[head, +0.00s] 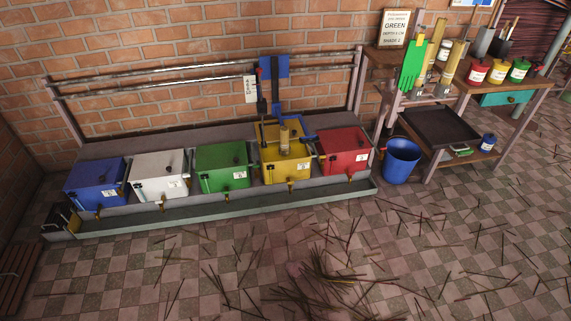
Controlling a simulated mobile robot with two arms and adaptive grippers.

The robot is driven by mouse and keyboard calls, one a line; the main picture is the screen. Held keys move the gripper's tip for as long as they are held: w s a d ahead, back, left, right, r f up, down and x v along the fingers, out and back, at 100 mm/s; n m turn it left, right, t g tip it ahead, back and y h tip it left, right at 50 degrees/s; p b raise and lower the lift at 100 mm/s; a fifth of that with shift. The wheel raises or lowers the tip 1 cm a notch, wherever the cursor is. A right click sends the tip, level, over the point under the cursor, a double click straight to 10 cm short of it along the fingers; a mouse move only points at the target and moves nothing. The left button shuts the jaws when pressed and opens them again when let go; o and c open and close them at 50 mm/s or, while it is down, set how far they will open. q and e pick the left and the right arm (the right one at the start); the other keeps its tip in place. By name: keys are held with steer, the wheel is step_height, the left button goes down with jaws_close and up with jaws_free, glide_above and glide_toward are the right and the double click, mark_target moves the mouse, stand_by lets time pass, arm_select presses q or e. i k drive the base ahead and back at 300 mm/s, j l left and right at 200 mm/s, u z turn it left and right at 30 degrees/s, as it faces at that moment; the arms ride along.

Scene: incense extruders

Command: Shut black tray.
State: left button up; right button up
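The black tray (440,127) is at the right of the head view, at the workbench (459,85). It is a wide, shallow, dark tray with a raised rim, seen from above. It sits below the bench top and appears to stick out in front of it, above a lower shelf (462,157). Its inside looks empty. How far it is pulled out is hard to tell. Neither of my grippers shows in this view.
A blue bucket (401,160) stands on the floor just left of the tray. A row of coloured boxes, including a red box (344,150), lines the wall at left. A teal drawer (507,98) is at the bench's right. Thin sticks litter the tiled floor (230,270).

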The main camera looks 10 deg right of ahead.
mark_target(438, 127)
steer(key=z, duration=1.55)
steer(key=i+u, duration=0.2)
steer(key=i, duration=0.35)
